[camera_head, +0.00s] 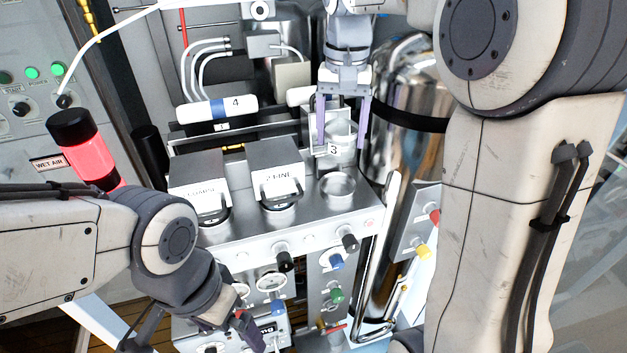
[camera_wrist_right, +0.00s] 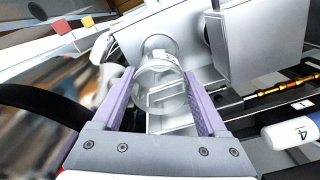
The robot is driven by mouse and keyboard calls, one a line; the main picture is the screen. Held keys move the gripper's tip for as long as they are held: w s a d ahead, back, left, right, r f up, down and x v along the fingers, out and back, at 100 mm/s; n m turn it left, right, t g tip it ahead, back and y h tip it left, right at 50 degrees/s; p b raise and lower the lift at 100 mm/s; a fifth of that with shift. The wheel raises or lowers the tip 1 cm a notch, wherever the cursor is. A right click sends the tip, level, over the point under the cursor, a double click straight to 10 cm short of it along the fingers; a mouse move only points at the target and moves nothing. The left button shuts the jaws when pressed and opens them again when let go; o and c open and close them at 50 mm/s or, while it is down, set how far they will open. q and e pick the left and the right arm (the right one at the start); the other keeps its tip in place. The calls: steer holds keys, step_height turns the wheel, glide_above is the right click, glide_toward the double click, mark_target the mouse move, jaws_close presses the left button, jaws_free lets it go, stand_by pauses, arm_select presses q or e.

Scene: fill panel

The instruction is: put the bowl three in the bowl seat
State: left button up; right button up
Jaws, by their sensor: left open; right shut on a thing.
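Bowl three (camera_head: 342,155), a clear cup with a "3" label, is between the purple fingers of my right gripper (camera_head: 343,128), which is shut on it. The clear bowl also shows between the fingers in the right wrist view (camera_wrist_right: 158,88). The bowl seat (camera_head: 338,187), a round metal ring on the panel's top, lies just in front of the bowl in the head view. The bowl is apart from it, as far as I can tell. My left gripper (camera_head: 248,333) is open and low at the panel's front, partly cut off.
Two grey boxes (camera_head: 275,165) stand left of the seat. A white cylinder marked 4 (camera_head: 217,111) lies behind them. A shiny tank (camera_head: 400,130) stands close on the right. Knobs and gauges (camera_head: 271,281) line the panel front.

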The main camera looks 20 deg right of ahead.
step_height(320, 180, down, 9)
steer(key=shift+d+r+p, duration=0.1)
steer(key=shift+p, duration=0.65)
steer(key=o, duration=1.5)
step_height(320, 180, up, 12)
steer(key=shift+b, duration=0.65)
